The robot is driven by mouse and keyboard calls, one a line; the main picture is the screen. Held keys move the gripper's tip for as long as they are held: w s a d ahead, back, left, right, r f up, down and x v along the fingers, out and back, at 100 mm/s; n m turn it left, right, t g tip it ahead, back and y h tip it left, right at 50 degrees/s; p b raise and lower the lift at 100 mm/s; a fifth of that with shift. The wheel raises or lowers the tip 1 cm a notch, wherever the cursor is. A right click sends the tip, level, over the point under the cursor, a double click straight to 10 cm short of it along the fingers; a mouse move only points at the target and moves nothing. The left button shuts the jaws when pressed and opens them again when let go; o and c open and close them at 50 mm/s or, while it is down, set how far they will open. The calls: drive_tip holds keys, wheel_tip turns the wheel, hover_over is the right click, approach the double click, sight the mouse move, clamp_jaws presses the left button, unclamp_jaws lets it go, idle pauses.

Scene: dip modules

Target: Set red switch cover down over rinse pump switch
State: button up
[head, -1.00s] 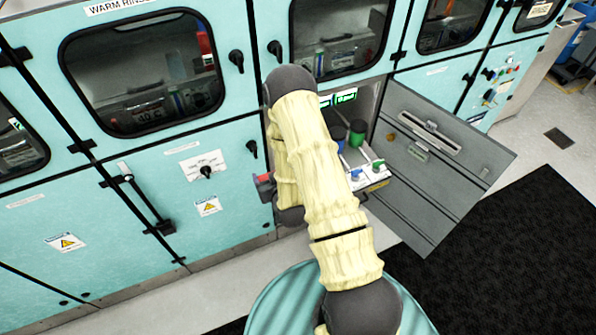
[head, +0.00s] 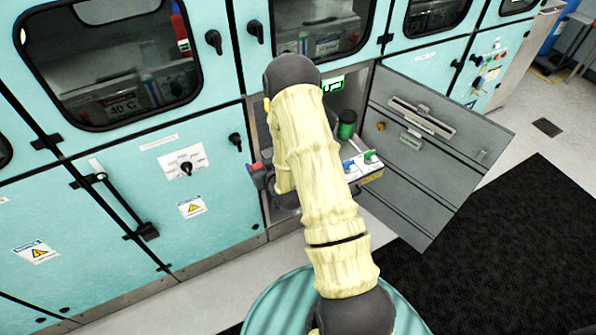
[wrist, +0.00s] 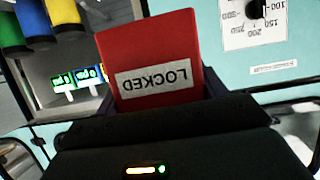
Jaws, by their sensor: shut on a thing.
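The red switch cover (wrist: 160,50) fills the middle of the wrist view, with a white LOCKED label upside down on its face. My gripper (wrist: 162,98) is shut on it, its dark jaws at either side of the cover's lower part. In the head view my arm hides most of the gripper; a small red part of the cover (head: 254,167) shows left of the arm, in front of the cabinet.
A grey door (head: 430,150) stands open right of the cabinet opening. Blue, yellow and green cylinders (wrist: 65,10) show at the wrist view's upper left. A dial plate (wrist: 253,18) is at right.

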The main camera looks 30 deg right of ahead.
drive_tip(key=w+d+f+b, duration=0.4)
drive_tip(key=d+f+b, duration=0.6)
drive_tip(key=d+b, duration=0.4)
drive_tip(key=b, duration=0.4)
drive_tip(key=shift+f, duration=0.15)
drive_tip(key=shift+w+f+b, duration=0.1)
drive_tip(key=shift+b, duration=0.2)
drive_tip(key=shift+f+b, duration=3.8)
drive_tip(key=shift+f, duration=1.2)
drive_tip(key=shift+f+b, duration=0.3)
drive_tip(key=shift+f, duration=0.05)
drive_tip(key=o, duration=1.1)
